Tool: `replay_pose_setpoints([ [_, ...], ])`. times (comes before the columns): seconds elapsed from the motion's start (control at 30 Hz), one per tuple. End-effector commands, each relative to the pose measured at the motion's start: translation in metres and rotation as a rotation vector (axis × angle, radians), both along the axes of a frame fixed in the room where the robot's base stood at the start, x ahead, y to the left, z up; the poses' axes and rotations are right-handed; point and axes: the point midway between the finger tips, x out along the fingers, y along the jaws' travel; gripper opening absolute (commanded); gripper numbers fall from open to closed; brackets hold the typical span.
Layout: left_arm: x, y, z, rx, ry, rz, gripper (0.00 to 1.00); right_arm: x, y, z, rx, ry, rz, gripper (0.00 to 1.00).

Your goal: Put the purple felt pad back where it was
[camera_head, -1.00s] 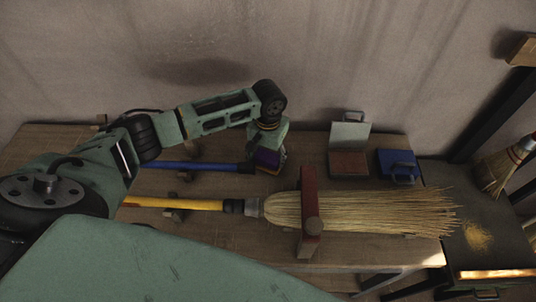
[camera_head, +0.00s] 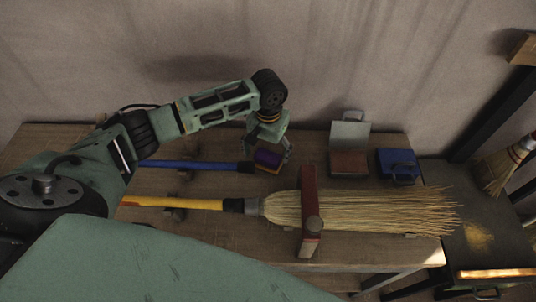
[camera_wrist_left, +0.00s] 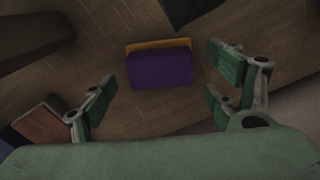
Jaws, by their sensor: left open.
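The purple felt pad (camera_head: 268,158) lies on the wooden bench near the end of the blue handle. An orange-tan layer shows along one edge of it, and its purple face is up. In the left wrist view the pad (camera_wrist_left: 160,70) is seen between the spread fingers, touching neither. My left gripper (camera_head: 270,148) is open and empty just above and around the pad, pointing down; it also shows in the left wrist view (camera_wrist_left: 163,88). My right gripper is not in view.
A straw broom (camera_head: 360,212) with a yellow handle lies in front, under a red-brown clamp bar (camera_head: 309,205). A blue handle (camera_head: 195,165) lies left of the pad. A brown pad with a grey plate (camera_head: 348,162) and a blue box (camera_head: 397,165) stand to the right.

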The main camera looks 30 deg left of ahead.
Motion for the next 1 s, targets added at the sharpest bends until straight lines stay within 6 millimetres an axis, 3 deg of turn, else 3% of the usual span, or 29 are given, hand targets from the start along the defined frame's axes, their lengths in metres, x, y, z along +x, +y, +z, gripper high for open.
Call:
replay_pose_setpoints([
  [0.2,0.001,0.000,0.049,-0.001,-0.005,0.000,0.81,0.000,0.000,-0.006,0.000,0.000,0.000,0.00],
  [0.43,0.001,0.000,0.086,-0.001,-0.003,0.002,0.81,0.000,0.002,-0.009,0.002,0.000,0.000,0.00],
  [0.6,0.000,0.000,0.095,0.000,0.000,0.001,0.81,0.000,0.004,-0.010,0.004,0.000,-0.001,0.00],
  [1.0,0.000,0.000,0.096,0.000,0.000,0.001,0.81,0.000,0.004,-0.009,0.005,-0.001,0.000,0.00],
])
